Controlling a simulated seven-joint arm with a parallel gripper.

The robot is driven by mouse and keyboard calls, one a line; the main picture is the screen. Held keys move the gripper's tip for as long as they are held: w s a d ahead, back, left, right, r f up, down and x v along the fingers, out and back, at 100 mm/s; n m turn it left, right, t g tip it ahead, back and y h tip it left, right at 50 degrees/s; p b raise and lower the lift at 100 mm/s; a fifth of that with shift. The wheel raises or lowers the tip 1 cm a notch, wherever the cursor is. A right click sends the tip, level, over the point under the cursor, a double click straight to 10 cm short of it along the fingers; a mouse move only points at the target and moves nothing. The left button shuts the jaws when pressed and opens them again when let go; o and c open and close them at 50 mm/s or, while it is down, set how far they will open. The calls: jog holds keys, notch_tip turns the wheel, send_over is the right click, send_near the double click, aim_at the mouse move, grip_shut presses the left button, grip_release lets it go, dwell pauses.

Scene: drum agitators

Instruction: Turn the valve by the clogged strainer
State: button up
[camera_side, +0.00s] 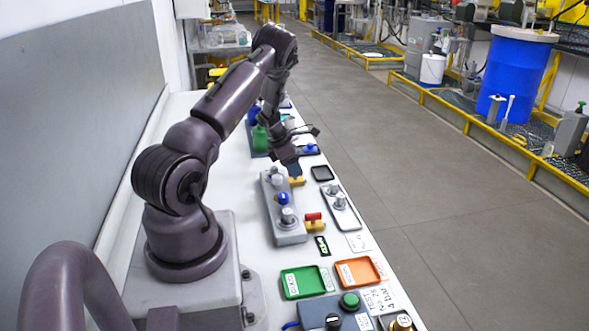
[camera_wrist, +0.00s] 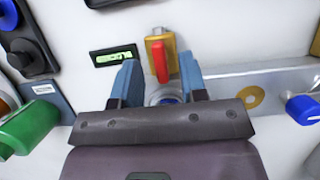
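My gripper (camera_side: 292,167) is low over the far end of a grey manifold block (camera_side: 291,238). In the wrist view my gripper's (camera_wrist: 158,60) two blue fingers are spread apart and hold nothing. A red handle (camera_wrist: 160,63) on a brass-yellow valve (camera_wrist: 154,35) shows between and just past the fingertips; I cannot tell whether they touch it. A round fitting (camera_wrist: 163,92) with blue inside is partly hidden between the fingers. In the side view this valve (camera_side: 297,181) is partly covered by my gripper. A second valve (camera_side: 314,222) with a red handle is nearer the camera. I cannot tell which strainer is clogged.
A blue knob (camera_wrist: 302,108) stands on the block. A label with green marking (camera_wrist: 113,56) lies beside the valve. A green cylinder (camera_wrist: 30,128) is at the left. Green (camera_side: 304,281) and orange (camera_side: 360,271) trays lie nearer the side camera. The bench edge is at the right.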

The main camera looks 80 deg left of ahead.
jog(key=shift+w+f, duration=0.2)
jog(key=shift+f, duration=0.25)
grip_shut()
